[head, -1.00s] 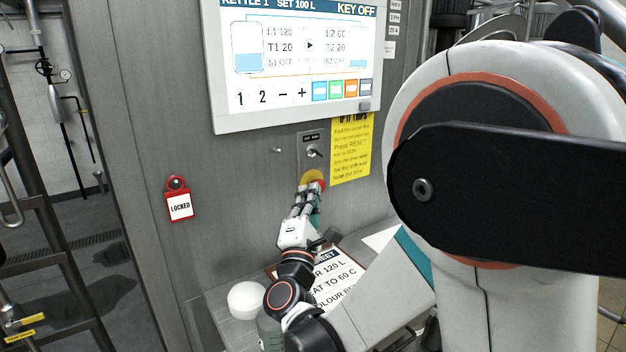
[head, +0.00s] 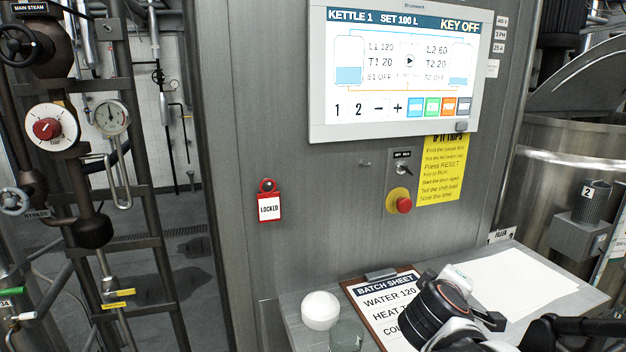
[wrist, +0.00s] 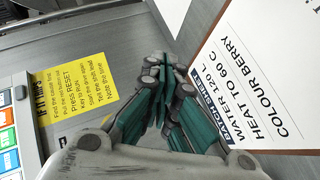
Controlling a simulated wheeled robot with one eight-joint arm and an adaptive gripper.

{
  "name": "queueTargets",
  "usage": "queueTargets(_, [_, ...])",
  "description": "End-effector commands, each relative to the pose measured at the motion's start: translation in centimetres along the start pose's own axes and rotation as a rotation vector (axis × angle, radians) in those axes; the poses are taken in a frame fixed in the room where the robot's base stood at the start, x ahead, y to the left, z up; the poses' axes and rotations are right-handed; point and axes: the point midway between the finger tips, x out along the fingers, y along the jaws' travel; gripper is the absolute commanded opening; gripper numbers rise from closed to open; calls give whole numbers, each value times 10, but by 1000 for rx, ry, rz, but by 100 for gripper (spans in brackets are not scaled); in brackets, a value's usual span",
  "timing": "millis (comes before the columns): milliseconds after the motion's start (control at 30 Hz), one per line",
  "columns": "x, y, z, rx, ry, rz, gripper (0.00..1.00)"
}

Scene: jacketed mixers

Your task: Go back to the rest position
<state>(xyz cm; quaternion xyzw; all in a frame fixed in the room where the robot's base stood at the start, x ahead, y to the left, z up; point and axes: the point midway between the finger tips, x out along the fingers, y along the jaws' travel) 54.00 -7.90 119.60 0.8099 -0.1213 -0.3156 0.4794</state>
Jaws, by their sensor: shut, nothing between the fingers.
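My gripper (wrist: 165,75) is shut and empty in the wrist view, its teal-padded fingers together. In the head view, part of my arm's end shows low at the right, over the batch sheet clipboard (head: 372,290); the fingertips are not clear there. The red stop button (head: 404,205) on its yellow base sits on the grey panel, with nothing touching it. The key switch (head: 403,168) is just above it. The screen (head: 400,75) reads KEY OFF.
A shelf (head: 590,290) below the panel holds the clipboard, a white rounded object (head: 320,310), a glass jar (head: 345,338) and white paper (head: 520,280). A red LOCKED tag (head: 269,205) hangs on the panel. Steam pipes with a gauge (head: 111,117) stand at left.

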Motion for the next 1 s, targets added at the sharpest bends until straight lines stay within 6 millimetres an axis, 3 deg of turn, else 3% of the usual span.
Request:
queueTargets(100, [-20,-15,26,146,-43,-122,0])
queueTargets(300, [-63,-50,57,396,-109,-337,0])
queueTargets(600, [-131,-98,74,700,-175,-612,0])
queueTargets(767, [-148,-107,74,769,-187,-676,0])
queueTargets(1000, [-150,-108,74,779,-189,-687,0])
